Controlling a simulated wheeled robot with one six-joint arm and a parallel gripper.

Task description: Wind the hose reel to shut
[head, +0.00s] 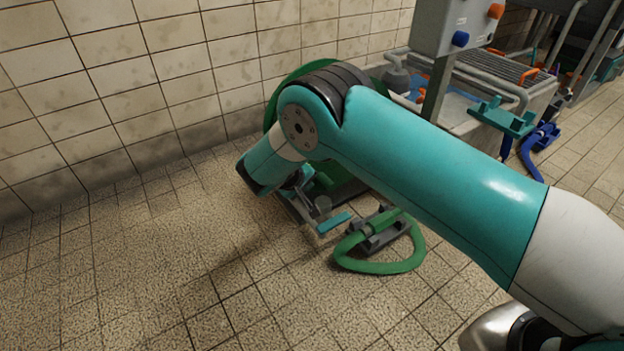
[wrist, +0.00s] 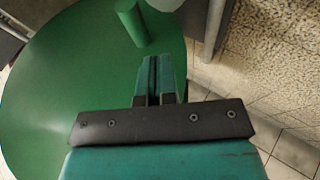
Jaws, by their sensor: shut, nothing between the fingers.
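The hose reel is a large green disc (wrist: 60,90) that fills the left of the wrist view. A short green peg (wrist: 131,24) stands out from its face near the top. My gripper (wrist: 160,62) is shut and empty in front of the disc, with its tips below and right of the peg. They look apart from it; the depth gap is hard to judge. In the head view my arm covers most of the reel, and only its green rim (head: 290,79) and a little of its lower part show.
A green hose loop (head: 378,267) lies on the tiled floor by a grey fitting. A teal bar (head: 333,222) shows near the reel's foot. A tiled wall (head: 110,80) stands behind. A grey bench with a grating (head: 495,70) is at the back right. Floor at left is clear.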

